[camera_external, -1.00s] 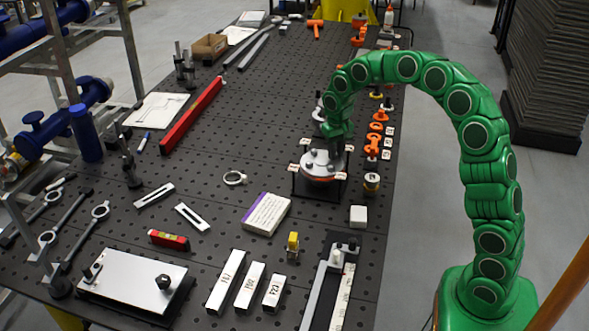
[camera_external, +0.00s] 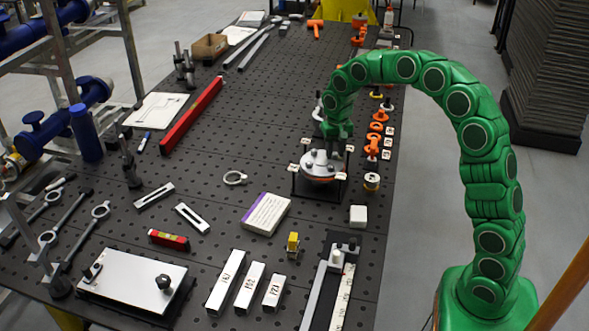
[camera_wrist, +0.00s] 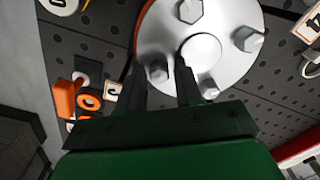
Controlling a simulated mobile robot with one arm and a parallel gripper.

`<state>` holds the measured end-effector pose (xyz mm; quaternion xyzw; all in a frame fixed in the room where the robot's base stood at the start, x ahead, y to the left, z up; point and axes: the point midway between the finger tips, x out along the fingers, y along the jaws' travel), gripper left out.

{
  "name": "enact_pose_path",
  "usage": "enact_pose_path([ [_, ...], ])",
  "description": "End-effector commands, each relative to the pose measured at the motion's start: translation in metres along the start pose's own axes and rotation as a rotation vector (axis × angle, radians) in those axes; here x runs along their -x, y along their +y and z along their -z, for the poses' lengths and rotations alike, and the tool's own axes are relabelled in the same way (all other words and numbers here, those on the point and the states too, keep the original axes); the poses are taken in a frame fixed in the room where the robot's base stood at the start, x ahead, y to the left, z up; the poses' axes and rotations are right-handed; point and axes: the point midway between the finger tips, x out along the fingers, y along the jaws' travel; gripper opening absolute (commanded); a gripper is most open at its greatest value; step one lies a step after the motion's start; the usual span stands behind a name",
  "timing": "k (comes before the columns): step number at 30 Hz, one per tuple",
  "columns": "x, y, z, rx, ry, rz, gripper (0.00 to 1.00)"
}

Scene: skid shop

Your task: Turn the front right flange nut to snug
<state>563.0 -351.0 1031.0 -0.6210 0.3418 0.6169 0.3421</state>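The round flange (camera_external: 318,168), grey on top with an orange-red edge below, stands on a dark base on the bench. In the wrist view its pale disc (camera_wrist: 225,70) has a raised round centre and several hex nuts around it. My gripper (camera_external: 334,152) is over the far right part of the flange. In the wrist view my gripper (camera_wrist: 160,68) has its two dark fingers apart, with one nut (camera_wrist: 157,72) showing between them near the tips. Contact with that nut cannot be told. Another nut (camera_wrist: 208,87) is just right of the right finger. The nuts' front-right naming is not marked.
Small numbered tags stand around the flange. Orange parts (camera_external: 375,140) line the bench's right edge. A white block (camera_external: 358,216), a white-and-purple box (camera_external: 266,213) and a metal ring (camera_external: 235,178) lie nearer the camera. A long red bar (camera_external: 192,115) lies to the left.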

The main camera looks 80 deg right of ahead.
Motion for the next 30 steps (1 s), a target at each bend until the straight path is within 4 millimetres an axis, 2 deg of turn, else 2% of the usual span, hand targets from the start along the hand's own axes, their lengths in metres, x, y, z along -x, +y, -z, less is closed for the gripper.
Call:
enact_pose_path([
  [3, -0.0008, 0.0004, -0.0003, 0.000, -0.002, -0.001, 0.49],
  [14, -0.0020, 0.0009, -0.0009, 0.024, -0.005, -0.003, 0.49],
  [30, -0.0038, 0.0028, -0.0025, 0.433, -0.012, -0.003, 0.49],
])
